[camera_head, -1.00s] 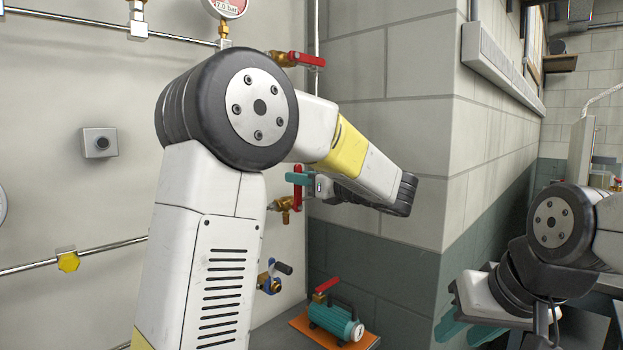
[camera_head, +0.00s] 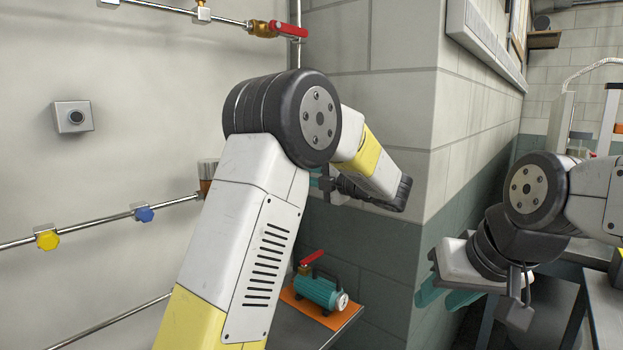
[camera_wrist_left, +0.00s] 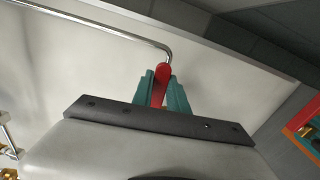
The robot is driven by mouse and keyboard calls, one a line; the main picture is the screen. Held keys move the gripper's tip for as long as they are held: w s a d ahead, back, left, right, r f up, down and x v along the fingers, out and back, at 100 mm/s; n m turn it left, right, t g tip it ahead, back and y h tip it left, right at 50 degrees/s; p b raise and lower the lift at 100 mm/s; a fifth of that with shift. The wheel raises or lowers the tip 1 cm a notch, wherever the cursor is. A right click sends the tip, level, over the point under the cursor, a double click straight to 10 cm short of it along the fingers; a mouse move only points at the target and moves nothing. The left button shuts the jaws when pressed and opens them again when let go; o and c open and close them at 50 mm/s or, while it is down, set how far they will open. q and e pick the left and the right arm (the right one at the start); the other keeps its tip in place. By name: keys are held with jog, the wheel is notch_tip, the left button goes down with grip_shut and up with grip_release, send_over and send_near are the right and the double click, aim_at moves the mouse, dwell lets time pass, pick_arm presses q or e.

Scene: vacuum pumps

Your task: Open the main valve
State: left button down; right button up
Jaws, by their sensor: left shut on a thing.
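My left gripper (camera_wrist_left: 162,98) is shut on a red valve handle (camera_wrist_left: 162,78), with its teal fingers on both sides of it in the left wrist view. In the head view my left arm hides this handle and the valve body; only a bit of teal finger shows beside the arm. Another valve with a red handle (camera_head: 288,29) and brass body sits on the upper pipe, its handle lying along the pipe. My right gripper (camera_head: 447,293) is empty at the right, its teal fingers apart, near the wall corner.
A teal pump (camera_head: 320,291) with a red lever stands on an orange mat (camera_head: 294,301) below my left arm. A blue knob (camera_head: 143,213) and a yellow knob (camera_head: 47,240) sit on the middle pipe. A grey button box (camera_head: 73,117) is on the wall. A block-wall corner juts out between my arms.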

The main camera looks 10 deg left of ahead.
pick_arm(q)
jog(key=c, duration=1.6)
grip_release()
jog(key=shift+f+m, duration=0.35)
jog(key=shift+m, duration=0.15)
jog(key=o, duration=0.3)
jog(key=shift+o, duration=0.2)
jog(key=shift+s+d, duration=0.1)
jog(key=shift+d, duration=0.1)
jog(key=shift+v, duration=0.8)
jog(key=shift+s+d, duration=0.1)
jog(key=v, duration=0.5)
jog(key=shift+s+d, duration=0.2)
jog(key=shift+d, duration=0.1)
